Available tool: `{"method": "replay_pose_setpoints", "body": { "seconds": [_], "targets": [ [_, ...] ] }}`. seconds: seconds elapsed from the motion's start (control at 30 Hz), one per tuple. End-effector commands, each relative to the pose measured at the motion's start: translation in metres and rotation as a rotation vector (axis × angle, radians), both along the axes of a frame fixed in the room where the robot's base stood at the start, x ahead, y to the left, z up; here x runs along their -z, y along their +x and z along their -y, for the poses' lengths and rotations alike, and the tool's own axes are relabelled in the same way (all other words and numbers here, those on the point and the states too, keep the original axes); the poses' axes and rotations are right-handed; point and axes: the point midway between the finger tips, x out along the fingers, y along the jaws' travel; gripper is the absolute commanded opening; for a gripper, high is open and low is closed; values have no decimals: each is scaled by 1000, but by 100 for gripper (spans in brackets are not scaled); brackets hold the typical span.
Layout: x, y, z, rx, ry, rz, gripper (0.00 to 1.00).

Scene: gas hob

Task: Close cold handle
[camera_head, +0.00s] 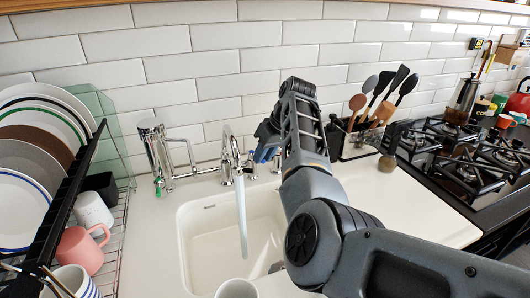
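The chrome tap (229,147) stands behind the white sink (205,240). Water (242,222) runs from its spout into the basin. The cold handle cannot be told apart for certain; small chrome parts (249,165) show at the tap's base, partly behind my gripper. My gripper (265,155) is just right of the spout, pointing down and left, with bluish fingertips close to the tap's right side. Whether it touches a handle, and whether its fingers are open or shut, cannot be made out.
A dish rack (75,195) with plates and mugs stands at the left. Utensils (372,100) stand behind my arm at the right, beside the gas hob (462,165). A white cup (237,289) is at the front edge.

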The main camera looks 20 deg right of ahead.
Motion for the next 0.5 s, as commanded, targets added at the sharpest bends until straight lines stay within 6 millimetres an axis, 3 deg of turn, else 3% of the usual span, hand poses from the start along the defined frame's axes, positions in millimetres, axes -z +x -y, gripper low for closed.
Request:
{"method": "replay_pose_setpoints", "body": {
  "seconds": [0.23, 0.5],
  "targets": [
    [0, 0, 0, 0, 0, 0, 0],
    [0, 0, 0, 2, 0, 0, 0]
  ]
}}
